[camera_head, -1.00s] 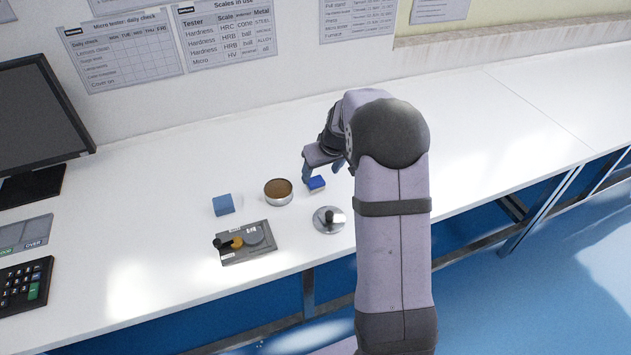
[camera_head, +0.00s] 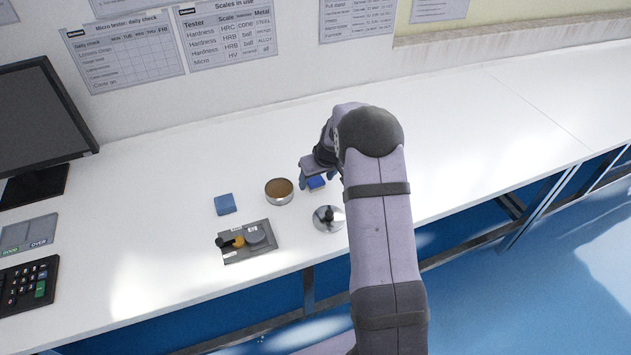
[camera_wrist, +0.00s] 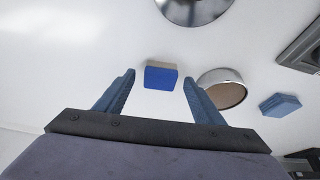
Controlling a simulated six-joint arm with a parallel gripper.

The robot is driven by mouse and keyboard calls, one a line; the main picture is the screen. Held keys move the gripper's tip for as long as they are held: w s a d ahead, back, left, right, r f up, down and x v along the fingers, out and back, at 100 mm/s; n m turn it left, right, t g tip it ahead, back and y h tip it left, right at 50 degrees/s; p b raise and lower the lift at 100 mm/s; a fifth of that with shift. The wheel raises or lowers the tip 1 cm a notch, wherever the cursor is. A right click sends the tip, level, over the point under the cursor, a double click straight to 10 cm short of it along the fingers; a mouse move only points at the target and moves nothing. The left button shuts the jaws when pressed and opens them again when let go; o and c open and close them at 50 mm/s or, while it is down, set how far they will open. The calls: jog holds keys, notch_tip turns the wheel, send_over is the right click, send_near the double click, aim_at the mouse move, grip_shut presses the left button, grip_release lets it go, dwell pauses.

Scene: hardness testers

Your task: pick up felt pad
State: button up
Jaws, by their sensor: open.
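A small bright blue block with a tan edge, which looks like the felt pad (camera_head: 317,183), lies on the white bench. In the wrist view the pad (camera_wrist: 160,76) shows between and beyond my fingertips. My gripper (camera_wrist: 158,84) is open and empty, with one finger on each side of the pad in that picture. No contact with the pad shows. In the head view my gripper (camera_head: 318,178) is right over the pad and hides part of it.
A round brown-topped tin (camera_head: 279,191) stands close left of the pad. A shiny round metal piece with a knob (camera_head: 328,219) stands in front. The bench behind is clear.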

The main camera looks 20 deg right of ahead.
aim_at(317, 182)
jog(key=shift+w+f, duration=0.15)
jog(key=shift+f, duration=0.2)
jog(key=c, duration=1.2)
jog(key=shift+o, duration=0.2)
jog(key=shift+r, duration=0.15)
notch_tip(317, 182, up, 10)
jog(key=b, duration=0.2)
jog(key=o, duration=0.5)
jog(key=c, duration=0.4)
